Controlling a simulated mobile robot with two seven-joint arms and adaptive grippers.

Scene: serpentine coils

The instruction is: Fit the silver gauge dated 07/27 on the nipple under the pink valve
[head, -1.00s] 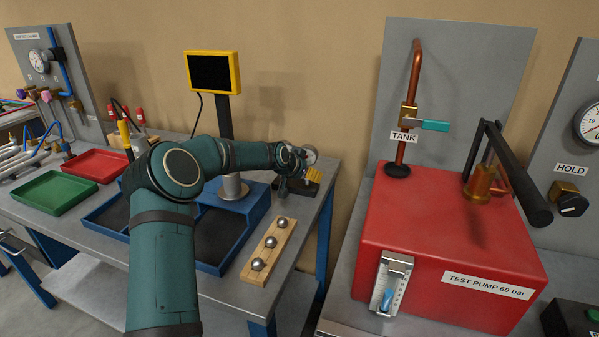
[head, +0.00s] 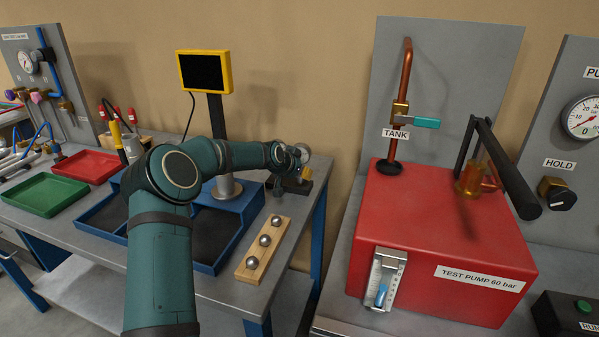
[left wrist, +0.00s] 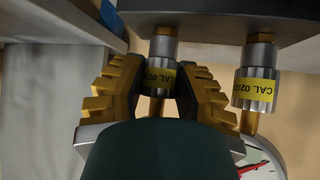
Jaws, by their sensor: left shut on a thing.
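My left gripper (left wrist: 158,95) is shut on the collar of a silver gauge (left wrist: 159,76) in the left wrist view. Its yellow label reads "CAL 07/" with the rest covered by a finger. The gauge's fitting meets a dark block (left wrist: 225,22); whether it is seated there I cannot tell. In the head view the gripper (head: 300,170) is at the table's back right corner, beside the gauge stand (head: 290,187). Small pink-purple valve knobs (head: 37,97) show on the panel at far left; the nipple below is too small to make out. My right gripper is not in view.
A second gauge collar (left wrist: 256,87), marked "CAL 02/2", sits close beside the held one. A wooden strip (head: 263,250) with steel balls, red (head: 88,166) and green (head: 45,195) trays and a screen (head: 204,72) are on the table. A red test pump (head: 440,245) stands right.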

